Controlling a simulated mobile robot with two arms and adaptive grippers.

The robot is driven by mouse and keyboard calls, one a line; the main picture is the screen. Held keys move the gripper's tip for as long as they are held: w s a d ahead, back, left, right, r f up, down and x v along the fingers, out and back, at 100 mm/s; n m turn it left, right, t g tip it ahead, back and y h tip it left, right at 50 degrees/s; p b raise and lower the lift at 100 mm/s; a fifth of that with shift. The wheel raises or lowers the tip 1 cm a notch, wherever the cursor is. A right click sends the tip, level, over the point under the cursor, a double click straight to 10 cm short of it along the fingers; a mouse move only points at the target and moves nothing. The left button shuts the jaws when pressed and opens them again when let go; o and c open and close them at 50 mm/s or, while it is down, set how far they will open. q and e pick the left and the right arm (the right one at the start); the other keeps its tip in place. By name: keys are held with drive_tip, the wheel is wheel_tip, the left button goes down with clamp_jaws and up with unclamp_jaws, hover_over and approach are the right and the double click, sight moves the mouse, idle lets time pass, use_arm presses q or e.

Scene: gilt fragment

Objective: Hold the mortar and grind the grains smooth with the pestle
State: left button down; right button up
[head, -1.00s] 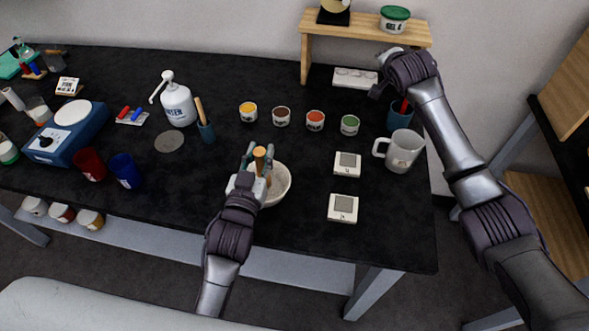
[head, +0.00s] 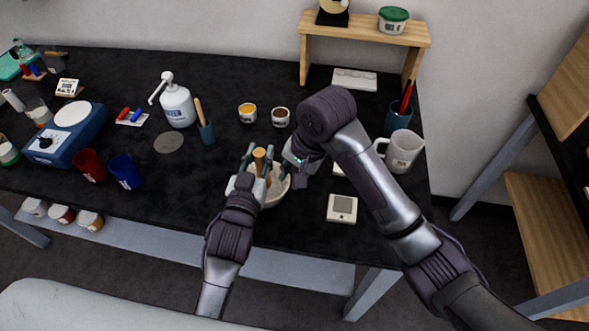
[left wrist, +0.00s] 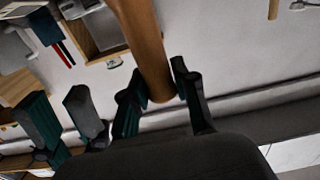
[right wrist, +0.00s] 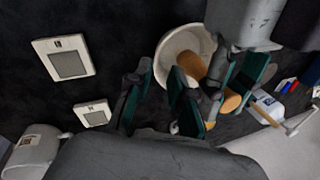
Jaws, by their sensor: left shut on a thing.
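The white mortar (head: 276,198) stands on the black table, partly hidden by both grippers; its bowl also shows in the right wrist view (right wrist: 171,47). The wooden pestle (head: 260,153) stands in it, leaning slightly. My left gripper (head: 259,162) is shut on the pestle's shaft; the shaft also fills the middle of the left wrist view (left wrist: 143,45). My right gripper (head: 280,176) is at the mortar's right side. In the right wrist view its fingers (right wrist: 163,80) are apart near the rim; I cannot tell whether they touch it. The grains are not clearly visible.
A white mug (head: 403,153) and a square device (head: 342,208) stand right of the mortar. A yellow jar (head: 247,112) and a brown jar (head: 281,117) stand behind it. A blue cup (head: 125,170) is left. My right arm hides other items.

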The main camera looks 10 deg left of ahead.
sight(282, 197)
drive_tip(key=x, duration=1.1)
drive_tip(key=shift+r, duration=0.1)
clamp_jaws()
drive_tip(key=shift+d, duration=0.1)
idle(0.8)
